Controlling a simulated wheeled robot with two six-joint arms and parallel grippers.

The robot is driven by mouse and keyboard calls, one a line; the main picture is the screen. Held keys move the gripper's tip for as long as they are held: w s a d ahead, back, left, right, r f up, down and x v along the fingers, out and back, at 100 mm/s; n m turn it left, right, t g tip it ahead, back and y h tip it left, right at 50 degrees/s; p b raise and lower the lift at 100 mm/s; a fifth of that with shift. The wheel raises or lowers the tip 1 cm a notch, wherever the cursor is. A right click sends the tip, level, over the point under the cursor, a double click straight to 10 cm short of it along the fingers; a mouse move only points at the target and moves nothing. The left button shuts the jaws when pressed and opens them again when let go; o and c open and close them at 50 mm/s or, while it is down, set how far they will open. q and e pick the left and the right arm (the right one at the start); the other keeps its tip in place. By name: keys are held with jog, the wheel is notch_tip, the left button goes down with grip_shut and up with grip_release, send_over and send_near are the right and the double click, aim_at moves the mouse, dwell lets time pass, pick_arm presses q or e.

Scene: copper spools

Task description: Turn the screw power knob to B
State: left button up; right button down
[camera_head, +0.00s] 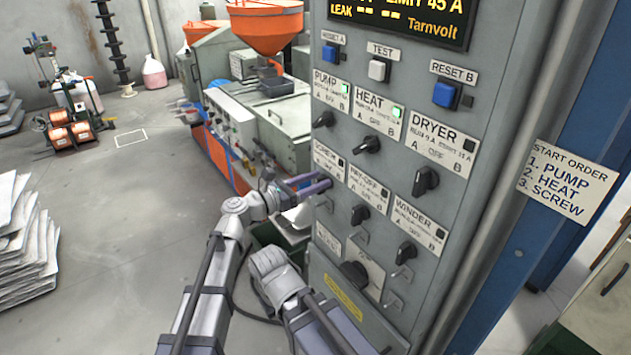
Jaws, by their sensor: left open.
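The SCREW label (328,161) is on the left side of the grey control panel (480,120), under the PUMP knob (324,119). Its small indicator is dark. My left gripper (322,186) is open, with its dark purplish fingers reaching to the panel just under that label. The fingers cover the screw knob, so I cannot tell its pointing or whether they touch it. The lamps by PUMP and HEAT are lit green. The HEAT knob (367,145) is to the right. My right arm shows at the bottom, but its gripper is not visible.
The DRYER knob (425,181), PAY-OFF knob (360,215) and WINDER knob (405,253) sit close by. A START ORDER sign (567,182) lists pump, heat, screw. Orange-hoppered machinery (268,30) stands behind. Stacked sheets (22,240) lie at left, with open floor between.

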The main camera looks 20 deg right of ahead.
pick_arm(q)
grip_shut()
dwell(0.4)
